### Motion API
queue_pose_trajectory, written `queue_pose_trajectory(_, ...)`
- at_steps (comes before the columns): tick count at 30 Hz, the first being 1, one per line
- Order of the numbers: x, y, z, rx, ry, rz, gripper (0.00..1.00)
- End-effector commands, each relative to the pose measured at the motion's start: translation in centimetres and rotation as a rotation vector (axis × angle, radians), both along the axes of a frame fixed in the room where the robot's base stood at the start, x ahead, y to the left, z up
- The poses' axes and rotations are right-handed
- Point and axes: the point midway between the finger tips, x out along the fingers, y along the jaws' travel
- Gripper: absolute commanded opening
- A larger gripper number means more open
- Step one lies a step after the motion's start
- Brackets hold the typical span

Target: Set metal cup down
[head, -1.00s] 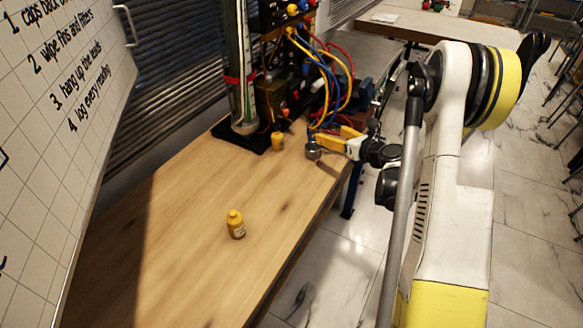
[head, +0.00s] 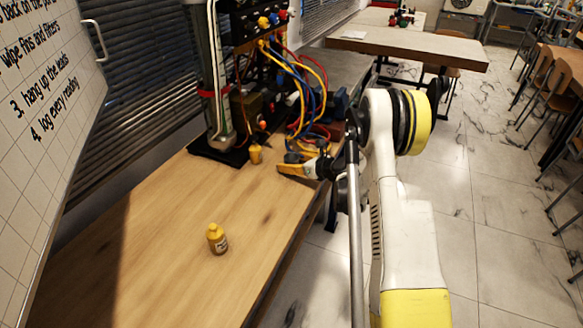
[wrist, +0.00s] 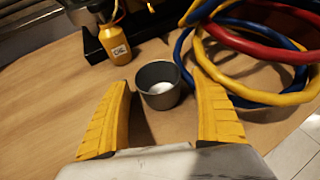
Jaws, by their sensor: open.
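The metal cup (wrist: 158,90) is small, grey and open-topped. In the wrist view it stands upright on the wooden table, with a pale round patch inside. My gripper (wrist: 164,98) is open, its two yellow fingers spread to either side of the cup's near side. The cup sits around and just past the fingertips, with visible gaps on both sides. In the head view my gripper (head: 295,168) is low over the table's right edge and the cup is largely hidden by it.
A yellow labelled bottle (wrist: 115,40) stands left beyond the cup. Looped blue, red and yellow cables (wrist: 250,60) lie close on its right. A dark rig (head: 225,90) stands behind.

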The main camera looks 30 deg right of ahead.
Motion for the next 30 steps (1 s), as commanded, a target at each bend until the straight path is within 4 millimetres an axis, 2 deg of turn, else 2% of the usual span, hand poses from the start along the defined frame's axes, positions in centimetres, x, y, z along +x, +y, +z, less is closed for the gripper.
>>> queue_pose_trajectory(7, 0.5, 0.1, -0.1, 0.001, -0.001, -0.001, 0.75)
queue_pose_trajectory(8, 0.5, 0.1, -0.1, 0.001, -0.001, -0.001, 0.70)
queue_pose_trajectory(13, 0.5, 0.1, -0.1, 0.001, -0.001, -0.001, 0.18)
queue_pose_trajectory(14, 0.5, 0.1, -0.1, 0.001, -0.001, -0.001, 0.16)
queue_pose_trajectory(16, 0.5, 0.1, -0.1, 0.001, -0.001, -0.001, 0.16)
queue_pose_trajectory(17, 0.5, 0.1, -0.1, 0.001, -0.001, -0.001, 0.11)
queue_pose_trajectory(23, 0.4, 0.1, 0.1, 0.001, -0.001, -0.001, 0.11)
queue_pose_trajectory(26, 0.4, 0.1, 0.7, 0.001, -0.001, -0.001, 0.11)
queue_pose_trajectory(30, 0.5, 0.1, 2.5, 0.001, -0.001, -0.001, 0.11)
